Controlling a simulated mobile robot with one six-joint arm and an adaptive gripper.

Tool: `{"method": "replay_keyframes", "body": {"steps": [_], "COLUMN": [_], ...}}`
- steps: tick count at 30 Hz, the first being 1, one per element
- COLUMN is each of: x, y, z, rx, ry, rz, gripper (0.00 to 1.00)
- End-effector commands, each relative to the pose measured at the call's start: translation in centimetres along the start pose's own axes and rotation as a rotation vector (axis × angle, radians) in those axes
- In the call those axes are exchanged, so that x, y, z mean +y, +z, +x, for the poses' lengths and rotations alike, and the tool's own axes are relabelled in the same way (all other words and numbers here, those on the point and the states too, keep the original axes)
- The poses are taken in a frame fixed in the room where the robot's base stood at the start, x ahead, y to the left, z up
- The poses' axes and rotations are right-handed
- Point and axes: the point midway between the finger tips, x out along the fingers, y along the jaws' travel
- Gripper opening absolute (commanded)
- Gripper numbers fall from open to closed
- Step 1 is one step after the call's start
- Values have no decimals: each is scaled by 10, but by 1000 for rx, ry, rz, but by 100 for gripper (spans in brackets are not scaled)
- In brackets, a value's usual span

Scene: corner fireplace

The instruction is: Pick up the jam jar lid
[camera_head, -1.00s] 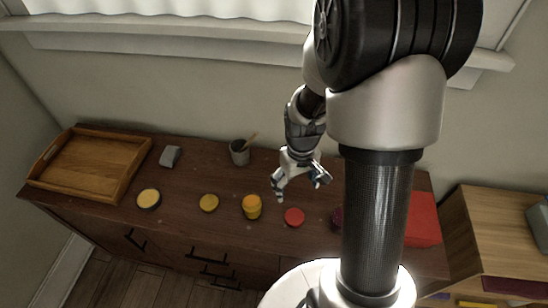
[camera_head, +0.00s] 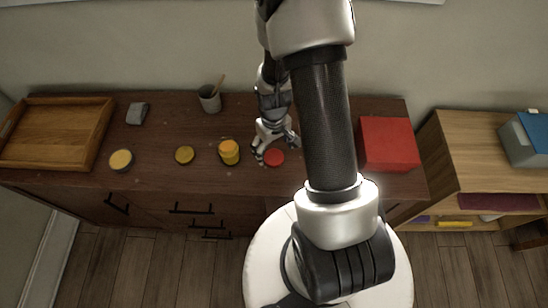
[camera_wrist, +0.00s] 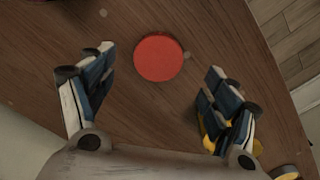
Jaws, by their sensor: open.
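A flat, round red lid (camera_head: 274,157) lies on the dark wooden cabinet top, right of the yellow jar. It also shows whole in the wrist view (camera_wrist: 158,58), at the upper middle, lying flat. My gripper (camera_head: 276,150) is above and close around it, with fingers spread and nothing between them. In the wrist view, the lid appears ahead of and between the two open fingers (camera_wrist: 161,64), apart from both. The exact height of the fingertips above the lid is hard to tell.
A yellow jar (camera_head: 229,152) with an orange top stands left of the gripper, partly behind the right finger in the wrist view. Yellow-topped discs (camera_head: 185,155) (camera_head: 121,160), a cup (camera_head: 209,98), a grey block (camera_head: 137,113) and a wooden tray (camera_head: 110,104) lie farther left. A red box (camera_head: 388,144) stands right.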

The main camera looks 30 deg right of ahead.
Motion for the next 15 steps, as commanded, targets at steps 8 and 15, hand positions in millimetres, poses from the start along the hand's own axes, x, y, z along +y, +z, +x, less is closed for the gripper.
{"method": "replay_keyframes", "body": {"steps": [8,15], "x": [2,2], "y": [1,0], "z": [43,45], "rx": [-3,0], "ry": [-1,0], "rz": [0,0], "gripper": [80,80]}}
